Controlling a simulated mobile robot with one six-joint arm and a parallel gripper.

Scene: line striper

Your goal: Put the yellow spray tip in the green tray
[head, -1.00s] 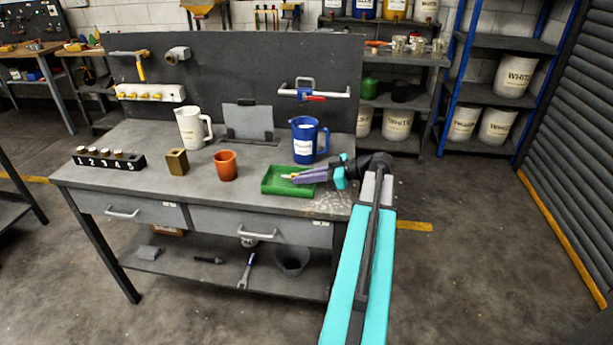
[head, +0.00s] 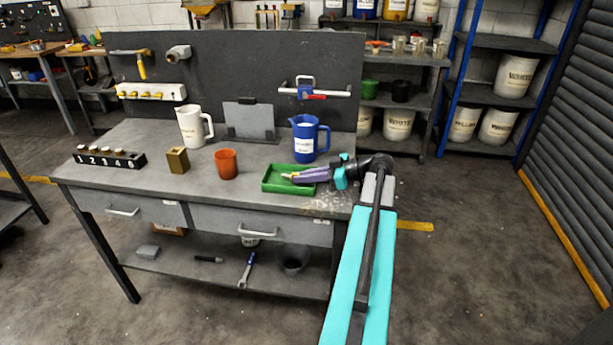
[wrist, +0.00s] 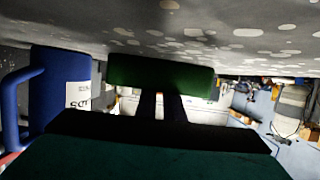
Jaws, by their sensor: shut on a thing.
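The green tray (head: 273,187) sits at the front right of the bench top in the head view. My gripper (head: 290,177) is low over the tray, reaching in from its right side. A small yellow spray tip (head: 287,175) shows at the fingertips, and the gripper is shut on it. In the wrist view the green tray (wrist: 160,73) lies across the picture beyond the two dark fingers (wrist: 162,103). The spray tip cannot be made out there. Whether it touches the tray floor cannot be told.
A blue jug (head: 305,140) stands close behind the tray and also shows in the wrist view (wrist: 58,85). An orange cup (head: 226,164), a brass block (head: 177,160), a white jug (head: 191,127) and a numbered rack (head: 108,158) stand further left.

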